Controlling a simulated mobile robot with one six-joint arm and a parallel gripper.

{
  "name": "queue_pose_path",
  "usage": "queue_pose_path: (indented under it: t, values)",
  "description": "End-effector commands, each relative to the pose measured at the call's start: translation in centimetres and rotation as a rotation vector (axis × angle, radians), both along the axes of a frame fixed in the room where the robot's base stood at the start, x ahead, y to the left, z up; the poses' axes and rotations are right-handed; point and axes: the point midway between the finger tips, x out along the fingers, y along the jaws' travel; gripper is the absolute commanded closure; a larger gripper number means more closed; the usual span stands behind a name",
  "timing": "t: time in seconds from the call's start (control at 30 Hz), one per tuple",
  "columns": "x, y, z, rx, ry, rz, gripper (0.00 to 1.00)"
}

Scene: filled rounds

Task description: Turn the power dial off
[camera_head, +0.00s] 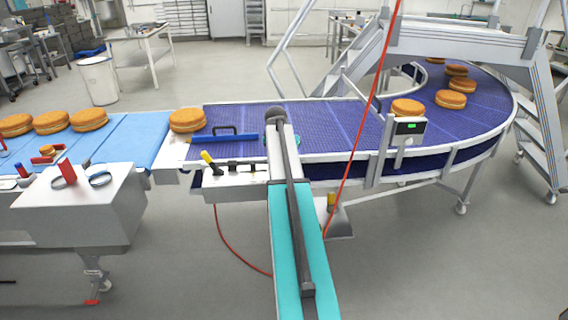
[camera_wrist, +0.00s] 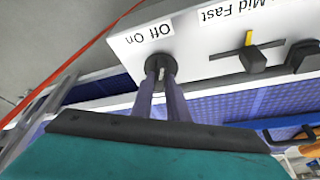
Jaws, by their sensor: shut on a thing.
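The power dial (camera_wrist: 158,62) is a black knob beside the "Off On" label (camera_wrist: 147,36) on a white panel in the wrist view. My gripper (camera_wrist: 161,76) has its two dark fingers on either side of the knob, shut on it. The fingers cover much of the knob, so I cannot tell for sure which word it points to. In the head view the white control panel (camera_head: 233,180) sits at the conveyor's near edge. My teal arm reaches up to it and hides its right part and my gripper.
A black knob with a yellow bar (camera_wrist: 251,54) sits by the "Mid Fast" label, with another black knob (camera_wrist: 302,57) beyond it. A purple conveyor (camera_head: 330,118) curves right, carrying round cakes (camera_head: 407,107). A red cable (camera_head: 362,125) hangs right of my arm. A white machine (camera_head: 85,205) stands left.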

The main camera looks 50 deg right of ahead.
Motion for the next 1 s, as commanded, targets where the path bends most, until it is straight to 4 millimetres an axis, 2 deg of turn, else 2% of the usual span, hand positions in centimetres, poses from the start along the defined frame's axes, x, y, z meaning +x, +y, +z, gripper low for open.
queue_pose_path:
  t: [0.63, 0.67, 0.77, 1.0]
  values:
    - [0.27, -0.01, 0.12, -0.002, -0.006, -0.061, 1.00]
    - [0.28, -0.02, 0.13, -0.002, -0.006, -0.061, 0.83]
    - [0.23, -0.01, 0.12, -0.001, -0.005, -0.061, 0.67]
    - [0.12, -0.01, 0.07, -0.001, -0.002, -0.061, 0.67]
